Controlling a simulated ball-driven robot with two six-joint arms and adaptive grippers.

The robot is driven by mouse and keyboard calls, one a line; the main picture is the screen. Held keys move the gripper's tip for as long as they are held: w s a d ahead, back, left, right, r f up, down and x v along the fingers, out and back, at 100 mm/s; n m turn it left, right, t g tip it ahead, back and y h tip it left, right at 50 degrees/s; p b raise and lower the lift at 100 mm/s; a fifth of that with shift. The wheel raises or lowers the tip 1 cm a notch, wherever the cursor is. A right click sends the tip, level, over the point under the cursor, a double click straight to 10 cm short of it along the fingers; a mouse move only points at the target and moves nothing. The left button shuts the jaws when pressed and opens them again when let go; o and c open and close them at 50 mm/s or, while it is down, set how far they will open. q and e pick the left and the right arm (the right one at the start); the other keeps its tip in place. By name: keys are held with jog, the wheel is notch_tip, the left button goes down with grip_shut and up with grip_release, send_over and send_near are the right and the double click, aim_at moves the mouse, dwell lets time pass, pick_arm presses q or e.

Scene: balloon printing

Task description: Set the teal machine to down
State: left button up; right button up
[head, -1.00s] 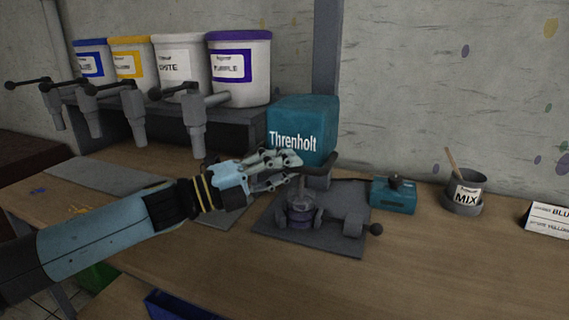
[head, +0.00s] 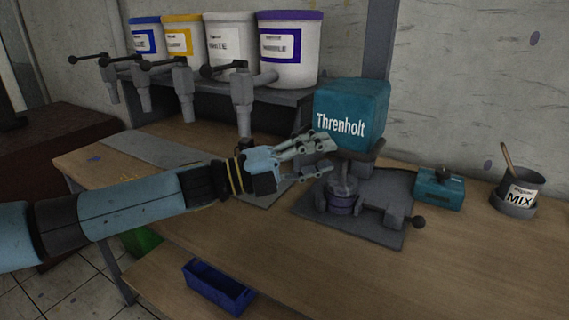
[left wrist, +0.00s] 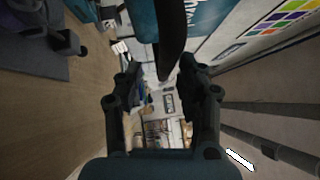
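The teal machine (head: 350,115), a box-shaped head lettered "Threnholt", stands over a grey base plate (head: 375,222) on the bench. A dark lever sticks out beneath its head. My left gripper (head: 328,157) is just left of and below the head, fingers spread and empty. In the left wrist view the gripper's open fingers (left wrist: 160,66) frame a gap. A dark bar (left wrist: 172,35), seemingly the lever, reaches into that gap from the top; I cannot tell whether it touches a finger. Teal housing (left wrist: 205,14) shows beside it. My right gripper is not in view.
A small teal box (head: 438,190) with a black knob and a MIX cup (head: 518,190) stand to the right. Taps and several paint buckets, including a purple one (head: 290,52), stand at the back left. A blue bin (head: 218,287) is below. The front right bench is clear.

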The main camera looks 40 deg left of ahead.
pick_arm(q)
jog(key=v, duration=1)
